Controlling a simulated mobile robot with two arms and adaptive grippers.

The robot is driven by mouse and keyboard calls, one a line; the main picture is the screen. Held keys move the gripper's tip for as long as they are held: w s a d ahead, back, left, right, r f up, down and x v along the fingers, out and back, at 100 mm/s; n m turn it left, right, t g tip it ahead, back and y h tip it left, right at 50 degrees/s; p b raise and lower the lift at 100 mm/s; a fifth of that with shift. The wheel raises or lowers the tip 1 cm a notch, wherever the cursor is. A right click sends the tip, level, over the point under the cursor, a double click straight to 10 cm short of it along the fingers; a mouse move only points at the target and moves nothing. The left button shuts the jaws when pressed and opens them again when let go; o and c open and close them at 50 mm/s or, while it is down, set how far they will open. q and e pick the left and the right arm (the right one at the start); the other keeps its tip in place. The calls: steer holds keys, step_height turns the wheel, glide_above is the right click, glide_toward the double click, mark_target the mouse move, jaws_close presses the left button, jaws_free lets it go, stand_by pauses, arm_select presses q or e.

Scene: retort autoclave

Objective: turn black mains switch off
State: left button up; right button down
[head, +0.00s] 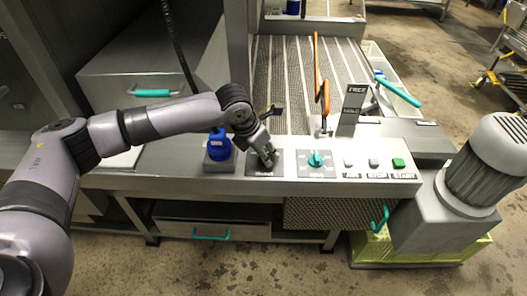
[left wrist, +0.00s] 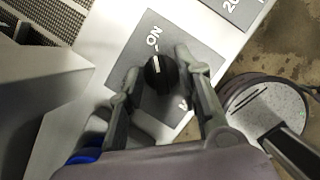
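The black mains switch (left wrist: 160,74) is a round knob on a dark grey plate (left wrist: 190,50) in the left wrist view. Its white pointer line aims toward the "ON" lettering. My left gripper (left wrist: 152,75) is open, with one finger on each side of the knob; I cannot tell whether they touch it. In the head view the left gripper (head: 268,158) is over the dark plate (head: 262,172) on the front panel and hides most of the knob. My right gripper is not in view.
A blue knob (head: 219,146) stands just left of the plate. A teal rotary knob (head: 316,158) and several push buttons (head: 398,163) lie to the right. A grey motor (head: 490,155) stands at the right.

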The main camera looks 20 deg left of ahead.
arm_select(q)
steer(key=shift+c, duration=0.2)
jaws_close()
steer(key=shift+s, duration=0.1)
